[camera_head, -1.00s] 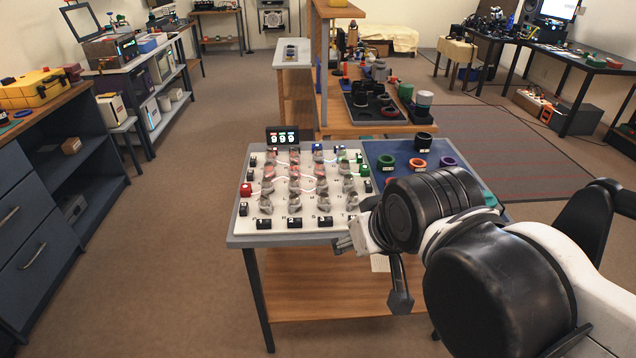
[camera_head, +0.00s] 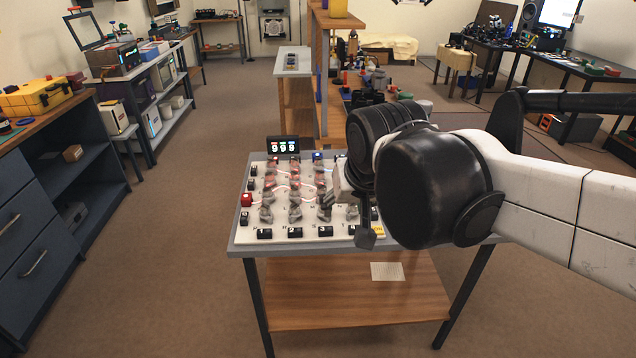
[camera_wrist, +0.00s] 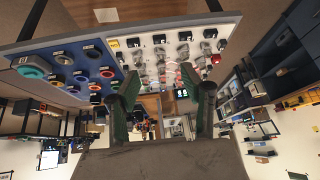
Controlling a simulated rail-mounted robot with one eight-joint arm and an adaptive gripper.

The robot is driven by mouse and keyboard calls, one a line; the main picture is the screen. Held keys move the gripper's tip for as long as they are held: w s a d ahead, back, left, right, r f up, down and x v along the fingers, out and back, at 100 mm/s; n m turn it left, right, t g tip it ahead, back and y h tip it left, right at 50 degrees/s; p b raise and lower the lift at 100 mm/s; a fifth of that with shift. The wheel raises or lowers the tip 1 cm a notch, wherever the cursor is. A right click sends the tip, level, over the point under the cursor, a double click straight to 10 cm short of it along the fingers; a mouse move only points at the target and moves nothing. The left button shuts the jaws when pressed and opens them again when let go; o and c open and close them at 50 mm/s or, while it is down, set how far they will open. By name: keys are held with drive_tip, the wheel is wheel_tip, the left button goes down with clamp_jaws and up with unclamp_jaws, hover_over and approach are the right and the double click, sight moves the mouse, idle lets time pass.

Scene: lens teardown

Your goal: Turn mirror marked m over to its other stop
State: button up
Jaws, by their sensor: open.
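A white board (camera_head: 280,220) on the table carries rows of small grey tilted mirrors (camera_head: 295,212) with faint red and white light lines between them. The board and its mirrors show upside down at the top of the wrist view, where the mirrors (camera_wrist: 183,50) stand beyond the fingers. I cannot read which mirror is marked m. My gripper (camera_head: 352,208) is above the right part of the board in the head view and hides mirrors there. In the wrist view my gripper (camera_wrist: 165,92) has its two green fingers wide apart, with nothing between them.
Black numbered blocks (camera_head: 264,234) line the board's front edge, and a red button (camera_head: 247,200) is at its left. A small display (camera_head: 283,145) stands behind. A blue panel (camera_wrist: 48,52) with coloured rings adjoins the board. Shelving stands behind the table.

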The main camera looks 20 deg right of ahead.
drive_tip(key=w+d+m+g+h+p, duration=0.1)
drive_tip(key=w+d+m+g+p, duration=0.15)
drive_tip(key=w, duration=1.25)
drive_tip(key=m+h, duration=0.2)
drive_tip(key=m, duration=0.3)
approach(322, 187)
drive_tip(key=shift+n+g, duration=0.25)
drive_tip(key=x, duration=0.9)
drive_tip(key=shift+w+f+b, duration=0.15)
drive_tip(key=shift+w+b, duration=0.15)
drive_tip(key=shift+d, duration=0.1)
clamp_jaws()
